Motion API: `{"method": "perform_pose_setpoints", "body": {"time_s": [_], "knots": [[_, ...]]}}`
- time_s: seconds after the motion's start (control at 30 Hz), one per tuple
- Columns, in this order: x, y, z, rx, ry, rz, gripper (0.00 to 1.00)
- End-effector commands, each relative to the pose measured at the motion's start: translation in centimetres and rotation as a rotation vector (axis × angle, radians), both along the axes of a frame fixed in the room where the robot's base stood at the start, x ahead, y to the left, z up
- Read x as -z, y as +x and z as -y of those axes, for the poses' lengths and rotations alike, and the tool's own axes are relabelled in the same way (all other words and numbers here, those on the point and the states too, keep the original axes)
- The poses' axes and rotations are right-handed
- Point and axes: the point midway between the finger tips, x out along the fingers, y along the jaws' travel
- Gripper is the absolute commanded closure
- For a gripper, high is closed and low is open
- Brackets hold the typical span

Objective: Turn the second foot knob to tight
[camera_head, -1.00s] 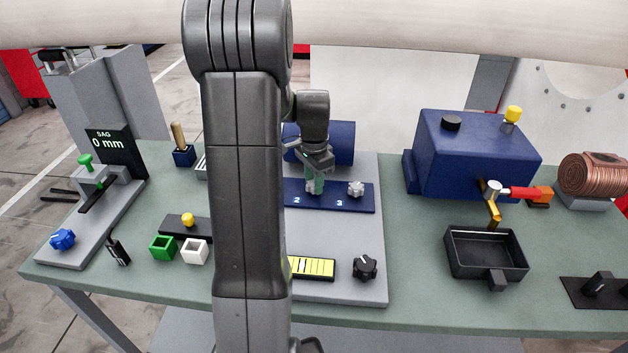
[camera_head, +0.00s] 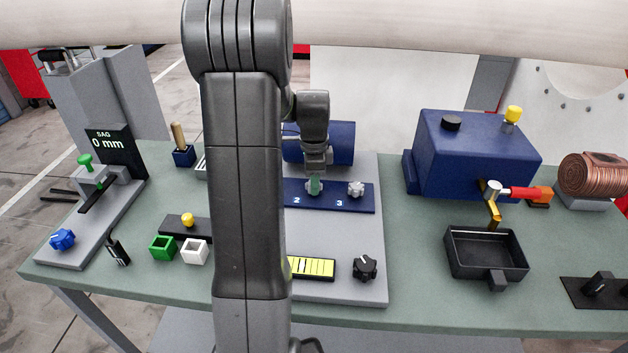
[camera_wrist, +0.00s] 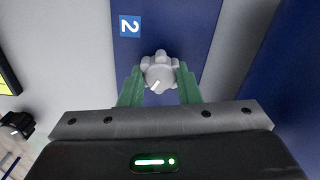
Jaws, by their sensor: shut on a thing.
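The second foot knob (camera_wrist: 160,67) is a pale grey lobed knob with a white pointer mark, just beside the white "2" label (camera_wrist: 130,25) on the blue foot strip (camera_wrist: 182,18). In the wrist view my gripper (camera_wrist: 160,86) has its green fingers on either side of the knob, shut on it. In the head view my gripper (camera_head: 315,186) points down at the knob, which it mostly hides. The pointer mark slants toward the lower left in the wrist view. A similar knob (camera_head: 356,189) stands by the "3" label.
A yellow gauge (camera_head: 312,268) and a black knob (camera_head: 365,268) are at the front of the grey plate (camera_head: 345,235). A blue box (camera_head: 465,160) and black tray (camera_head: 486,270) stand to the right. My arm hides the left of the plate.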

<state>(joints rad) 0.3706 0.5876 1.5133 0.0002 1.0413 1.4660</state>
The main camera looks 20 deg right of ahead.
Motion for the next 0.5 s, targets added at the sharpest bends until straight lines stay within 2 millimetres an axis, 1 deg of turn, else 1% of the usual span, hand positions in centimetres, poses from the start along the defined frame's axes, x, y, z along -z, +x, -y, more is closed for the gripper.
{"method": "perform_pose_setpoints", "body": {"time_s": [0.27,0.3,0.37,0.4,0.5], "knots": [[-0.19,0.12,0.09,-0.001,-0.003,0.004,0.93],[-0.19,0.12,0.09,-0.001,-0.003,0.004,0.68],[-0.18,0.11,0.08,-0.001,-0.003,0.004,0.56],[-0.17,0.11,0.07,-0.001,-0.003,0.004,0.48],[-0.12,0.08,0.05,-0.001,-0.002,0.003,0.48]]}}
